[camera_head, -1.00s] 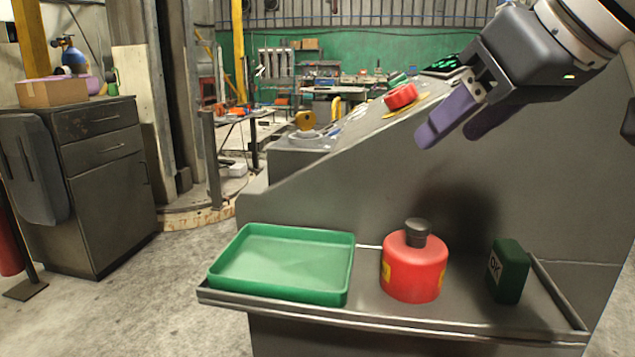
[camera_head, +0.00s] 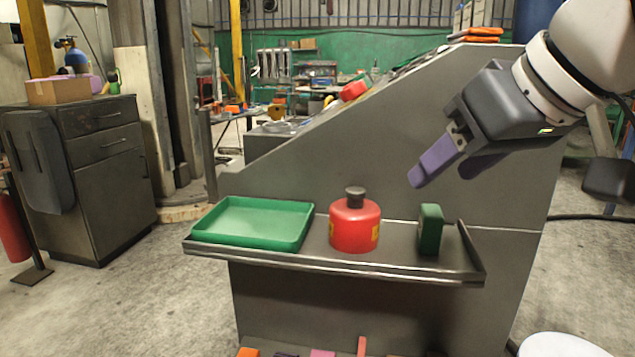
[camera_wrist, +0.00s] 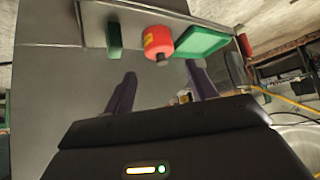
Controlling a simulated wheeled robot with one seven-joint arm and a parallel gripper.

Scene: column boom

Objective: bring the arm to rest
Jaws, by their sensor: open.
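My gripper (camera_head: 448,172) hangs at the right of the head view, above the shelf and in front of the console's grey side. Its two purple fingers are apart with nothing between them; they also show in the wrist view (camera_wrist: 160,88). Below and left of it, a red bottle with a dark cap (camera_head: 354,224) stands upright on the shelf. A dark green block (camera_head: 430,230) stands to the bottle's right, below the gripper. A green tray (camera_head: 262,246) lies at the shelf's left end, and no object shows in it. The gripper touches none of these.
The shelf (camera_head: 400,268) juts from the grey console (camera_head: 320,165). A dark cabinet (camera_head: 105,190) with a cardboard box (camera_head: 56,92) stands at the left. Several coloured pieces (camera_head: 322,352) show at the bottom edge. Open floor (camera_head: 140,300) lies between cabinet and console.

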